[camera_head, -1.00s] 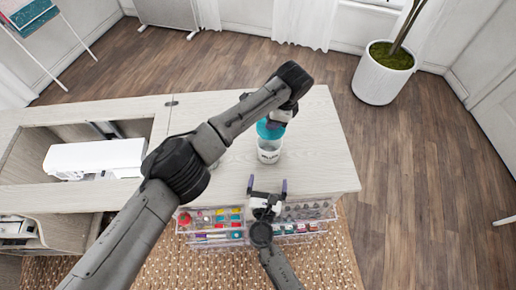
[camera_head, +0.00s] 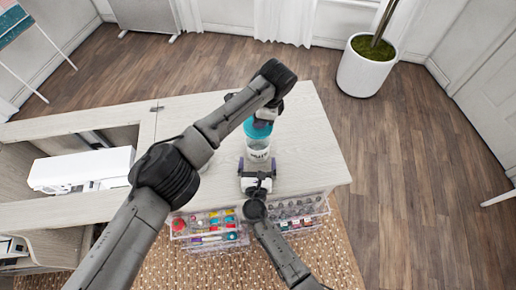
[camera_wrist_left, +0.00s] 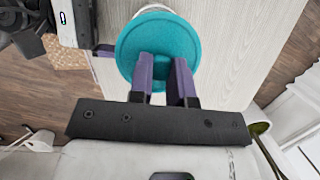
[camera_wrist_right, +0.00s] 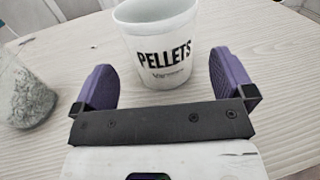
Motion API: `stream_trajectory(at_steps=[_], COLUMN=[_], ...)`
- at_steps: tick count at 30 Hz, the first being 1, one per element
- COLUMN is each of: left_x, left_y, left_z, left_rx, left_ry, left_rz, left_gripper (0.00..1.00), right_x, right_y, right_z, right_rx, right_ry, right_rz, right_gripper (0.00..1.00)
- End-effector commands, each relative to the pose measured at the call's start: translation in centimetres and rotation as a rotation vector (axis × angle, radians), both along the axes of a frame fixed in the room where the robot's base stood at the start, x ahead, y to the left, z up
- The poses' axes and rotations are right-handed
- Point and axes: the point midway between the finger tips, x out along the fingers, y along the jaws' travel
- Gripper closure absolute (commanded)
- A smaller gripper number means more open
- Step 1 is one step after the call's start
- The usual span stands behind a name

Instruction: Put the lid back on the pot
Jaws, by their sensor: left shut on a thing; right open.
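The white pot (camera_head: 258,153), lettered PELLETS, stands upright on the cabinet top. In the right wrist view the pot (camera_wrist_right: 165,60) shows an open rim. My left gripper (camera_head: 267,114) is shut on the teal lid (camera_head: 257,130), above the pot. In the left wrist view the round lid (camera_wrist_left: 150,35) is between the purple fingers (camera_wrist_left: 165,75) and covers most of the pot; whether they touch is unclear. My right gripper (camera_head: 258,170) is open and low at the pot's near side. Its fingers (camera_wrist_right: 165,85) point to either side of the pot, with gaps.
A glass jar with grey-green contents (camera_wrist_right: 25,90) stands left of the pot in the right wrist view. A white sewing machine (camera_head: 80,170) sits in the cabinet recess. Clear drawers of supplies (camera_head: 215,230) are below the front edge. The cabinet top (camera_head: 315,150) is bare at right.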

Motion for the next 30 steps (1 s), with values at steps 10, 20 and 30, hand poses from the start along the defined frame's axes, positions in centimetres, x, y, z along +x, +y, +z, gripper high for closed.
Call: stream_trajectory(at_steps=[10,20,30], left_x=[0.0,0.0,0.0], left_y=[0.0,0.0,0.0], left_z=[0.0,0.0,0.0], left_rx=[0.0,0.0,0.0], left_ry=[0.0,0.0,0.0], left_rz=[0.0,0.0,0.0], left_gripper=[1.0,1.0,1.0], right_x=[4.5,5.6,5.6], right_y=[-0.1,-0.2,-0.2], right_z=[0.0,0.0,0.0], right_rx=[-0.001,0.0,0.0], right_ry=[0.0,0.0,0.0], right_rz=[0.001,0.0,0.0], right_gripper=[0.0,0.0,0.1])
